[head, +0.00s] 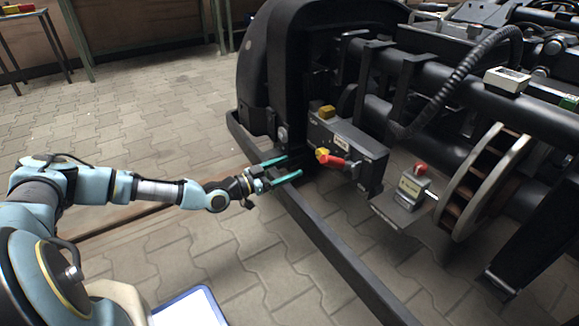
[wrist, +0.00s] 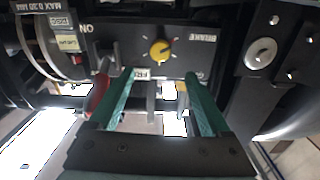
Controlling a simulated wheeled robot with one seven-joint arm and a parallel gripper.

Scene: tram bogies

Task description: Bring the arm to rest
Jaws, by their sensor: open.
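My arm reaches from the lower left toward the dark bogie (head: 290,60) in the head view. My gripper (head: 292,166) is open, its two teal fingers apart with nothing between them. It is just left of a dark control box (head: 362,150) that carries a yellow knob and a red handle (head: 332,161). In the wrist view my gripper (wrist: 160,78) points at the box's panel, with the yellow knob (wrist: 162,50) beyond and between the fingertips. A red part (wrist: 97,93) shows beside the left finger. I cannot tell whether a finger touches anything.
A black frame rail (head: 330,245) runs close by the gripper. A grey box with a red button (head: 411,187) sits on a bracket to the right, near a brake disc (head: 485,182). The paved floor (head: 130,105) at left is mostly clear. A table (head: 28,14) stands far left.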

